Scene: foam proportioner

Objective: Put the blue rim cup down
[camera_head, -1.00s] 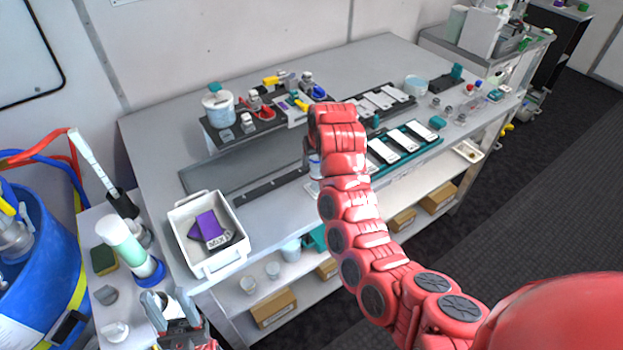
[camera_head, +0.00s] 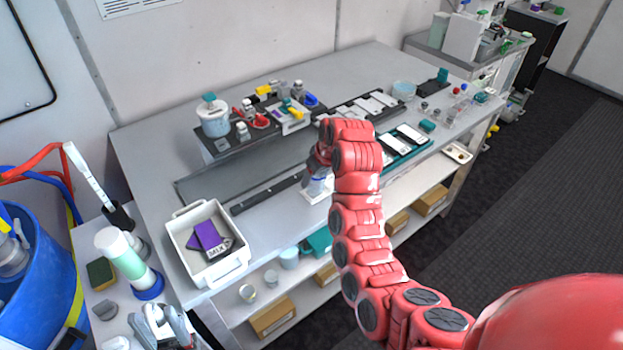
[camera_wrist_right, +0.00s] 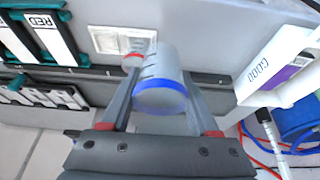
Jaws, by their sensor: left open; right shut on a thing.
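The blue rim cup (camera_wrist_right: 160,80) is a pale, translucent cup with a blue band at its rim. In the right wrist view it sits between the fingers of my right gripper (camera_wrist_right: 168,95), which is shut on it. In the head view the cup (camera_head: 318,184) shows partly below my right gripper (camera_head: 320,160), over the front part of the bench. A small white square plate (camera_head: 312,195) lies just under or beside it; I cannot tell whether they touch. My left gripper (camera_head: 165,325) is open at the bottom left, low in view and partly cut off.
A white bin (camera_head: 180,240) with purple and dark items stands left on the bench (camera_head: 150,160). A dark raised rack (camera_head: 225,146) with a lidded tub and small bottles is behind. Teal trays (camera_head: 412,150) with white cards lie right of my right arm.

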